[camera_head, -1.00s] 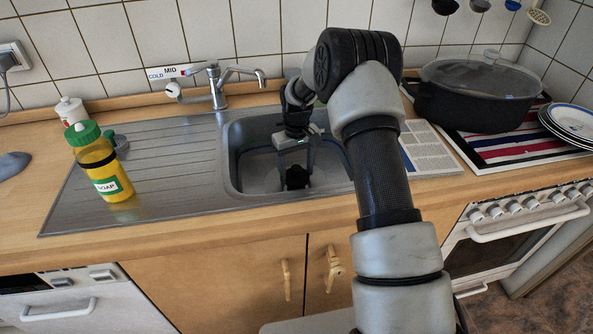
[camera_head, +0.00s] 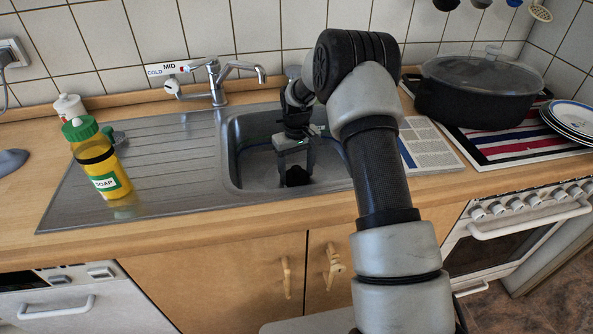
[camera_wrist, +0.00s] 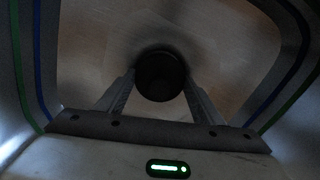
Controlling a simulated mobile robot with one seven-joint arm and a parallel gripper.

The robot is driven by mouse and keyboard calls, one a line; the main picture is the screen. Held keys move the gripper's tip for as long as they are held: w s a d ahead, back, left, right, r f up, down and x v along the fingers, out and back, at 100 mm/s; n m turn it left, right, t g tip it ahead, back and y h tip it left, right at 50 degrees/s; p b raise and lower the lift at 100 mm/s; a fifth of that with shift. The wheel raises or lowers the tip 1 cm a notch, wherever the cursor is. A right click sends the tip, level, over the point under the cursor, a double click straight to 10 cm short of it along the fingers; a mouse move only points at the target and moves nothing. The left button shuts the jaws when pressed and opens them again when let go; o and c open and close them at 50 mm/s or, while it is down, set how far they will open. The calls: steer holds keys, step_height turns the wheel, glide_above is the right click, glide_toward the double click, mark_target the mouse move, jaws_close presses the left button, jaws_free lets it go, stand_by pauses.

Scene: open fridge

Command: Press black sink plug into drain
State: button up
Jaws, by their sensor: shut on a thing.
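The black sink plug (camera_head: 297,177) is low in the sink basin (camera_head: 233,160), between the fingers of my gripper (camera_head: 296,172). In the wrist view the plug (camera_wrist: 160,75) is a dark round shape, with one fingertip of my gripper (camera_wrist: 160,82) against each side. My gripper points down into the basin and is shut on the plug. The drain is not visible; the plug and gripper may cover it. I cannot tell whether the plug touches the basin floor.
The faucet (camera_head: 217,82) stands behind the basin. A yellow soap bottle (camera_head: 99,160) with a green cap is on the drainboard (camera_head: 165,165). A black pot (camera_head: 478,90) and stacked plates (camera_head: 572,122) are at the right. The basin walls lie close around my gripper.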

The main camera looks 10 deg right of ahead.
mark_target(296, 168)
steer(key=shift+f+b, duration=0.3)
steer(key=shift+f, duration=0.3)
steer(key=o, duration=1.1)
step_height(296, 168, up, 18)
steer(key=shift+f+p, duration=0.25)
steer(key=shift+p, duration=0.9)
